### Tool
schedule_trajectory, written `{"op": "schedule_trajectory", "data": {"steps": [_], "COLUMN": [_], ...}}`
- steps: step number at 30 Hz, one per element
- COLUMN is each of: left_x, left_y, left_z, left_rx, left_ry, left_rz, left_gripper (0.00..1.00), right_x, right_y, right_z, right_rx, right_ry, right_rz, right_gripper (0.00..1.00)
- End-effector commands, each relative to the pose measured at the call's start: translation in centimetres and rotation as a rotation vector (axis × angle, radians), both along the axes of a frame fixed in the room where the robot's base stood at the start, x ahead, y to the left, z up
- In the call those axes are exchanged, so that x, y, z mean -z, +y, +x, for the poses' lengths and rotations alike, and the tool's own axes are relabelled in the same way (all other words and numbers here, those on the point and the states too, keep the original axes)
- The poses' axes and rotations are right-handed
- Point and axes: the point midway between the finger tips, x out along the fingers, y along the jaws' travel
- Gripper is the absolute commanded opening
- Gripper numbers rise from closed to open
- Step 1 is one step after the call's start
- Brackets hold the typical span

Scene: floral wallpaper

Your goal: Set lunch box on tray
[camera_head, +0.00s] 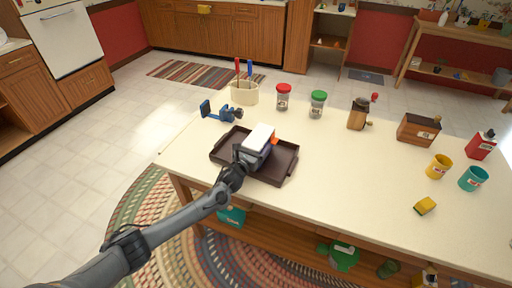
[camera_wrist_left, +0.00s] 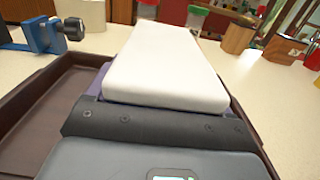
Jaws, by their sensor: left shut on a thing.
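The lunch box (camera_head: 259,137) has a white top, a grey-purple body and an orange part on its right side. It is over the middle of the dark brown tray (camera_head: 284,165), within its rim. I cannot tell whether its underside touches the tray floor. My left gripper (camera_head: 243,158) is shut on the near side of the lunch box. In the left wrist view the white top of the lunch box (camera_wrist_left: 168,65) is ahead of the dark gripper, with the tray (camera_wrist_left: 45,105) around it. My right gripper is not in view.
A blue clamp-like tool (camera_head: 222,112) lies just behind the tray. A utensil holder (camera_head: 244,94), a red-lidded jar (camera_head: 283,97), a green-lidded jar (camera_head: 317,104) and a grinder (camera_head: 359,112) stand farther back. The table right of the tray is clear up to a yellow sponge (camera_head: 425,205).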

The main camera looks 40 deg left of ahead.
Motion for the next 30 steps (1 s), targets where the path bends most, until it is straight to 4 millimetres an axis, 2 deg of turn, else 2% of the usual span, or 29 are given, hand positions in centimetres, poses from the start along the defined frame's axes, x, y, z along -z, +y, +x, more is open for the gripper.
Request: {"op": "schedule_trajectory", "data": {"steps": [9,10,13,23,30], "left_x": [0.3,0.3,0.2,-0.3,-0.2], "left_y": [0.0,0.0,0.0,0.0,-0.5], "left_z": [0.0,0.0,0.0,0.0,-2.7], "left_rx": [0.000,0.000,0.000,-0.001,0.002], "left_ry": [-0.002,-0.001,-0.001,-0.001,0.002], "left_rz": [0.000,0.000,0.000,0.000,0.002], "left_gripper": [0.44,0.84,0.99,1.00,1.00], "right_x": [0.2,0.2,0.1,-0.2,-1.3], "right_y": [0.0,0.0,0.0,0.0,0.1], "right_z": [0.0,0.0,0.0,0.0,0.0], "right_rx": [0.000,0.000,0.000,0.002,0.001], "right_ry": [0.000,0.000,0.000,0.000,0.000], "right_rz": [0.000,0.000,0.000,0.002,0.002], "right_gripper": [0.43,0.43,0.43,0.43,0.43]}}
